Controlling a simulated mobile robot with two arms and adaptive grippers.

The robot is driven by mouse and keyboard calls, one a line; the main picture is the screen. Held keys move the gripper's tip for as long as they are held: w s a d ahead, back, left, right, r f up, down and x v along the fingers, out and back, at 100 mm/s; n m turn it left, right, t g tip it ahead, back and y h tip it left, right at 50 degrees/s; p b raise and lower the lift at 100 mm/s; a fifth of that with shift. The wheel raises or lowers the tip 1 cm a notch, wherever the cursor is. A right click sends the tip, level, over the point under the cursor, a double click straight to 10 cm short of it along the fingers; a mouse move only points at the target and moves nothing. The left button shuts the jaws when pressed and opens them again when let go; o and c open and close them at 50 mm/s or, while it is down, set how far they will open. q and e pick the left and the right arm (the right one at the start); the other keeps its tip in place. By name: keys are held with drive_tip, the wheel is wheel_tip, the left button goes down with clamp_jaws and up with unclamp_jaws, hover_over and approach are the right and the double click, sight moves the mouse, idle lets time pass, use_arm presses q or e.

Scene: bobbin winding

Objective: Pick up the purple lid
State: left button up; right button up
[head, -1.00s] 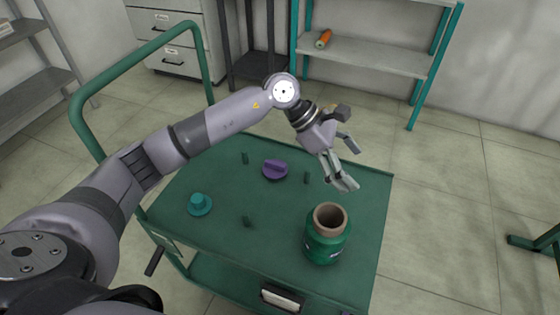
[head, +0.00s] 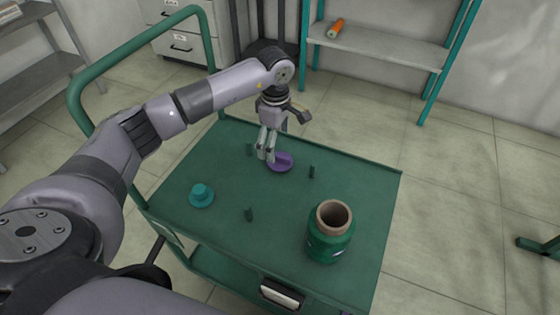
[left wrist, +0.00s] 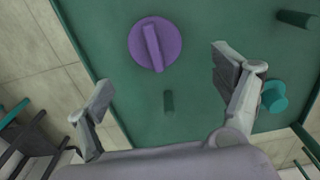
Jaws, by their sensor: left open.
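The purple lid (head: 281,163) lies on the green cart top, partly behind my left gripper in the head view. It is a round disc with a raised bar across it, seen whole in the left wrist view (left wrist: 155,44). My left gripper (head: 266,157) points down over the cart beside the lid. In the left wrist view its fingers (left wrist: 165,85) are spread wide and hold nothing, with the lid ahead of them and between them in the picture. My right gripper is not in view.
A teal lid (head: 201,195) sits at the cart's left. An open green jar (head: 331,232) with a brown neck stands at the front right. Several short green pegs (head: 312,172) stick up from the cart top (head: 225,235). A push handle (head: 85,110) rises at the left.

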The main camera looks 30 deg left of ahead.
sight(280, 155)
use_arm(q)
drive_tip(key=shift+f, duration=0.75)
drive_tip(key=shift+w+d+f, duration=0.1)
drive_tip(key=shift+d+f, duration=0.1)
drive_tip(key=shift+f, duration=0.3)
drive_tip(key=f, duration=0.3)
drive_tip(key=shift+w+d+f, duration=0.2)
drive_tip(key=shift+d+f, duration=0.05)
drive_tip(key=shift+f, duration=0.35)
drive_tip(key=c, duration=1)
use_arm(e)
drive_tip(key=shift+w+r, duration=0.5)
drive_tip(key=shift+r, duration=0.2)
use_arm(q)
drive_tip(key=shift+o, duration=0.2)
drive_tip(key=shift+r, duration=0.15)
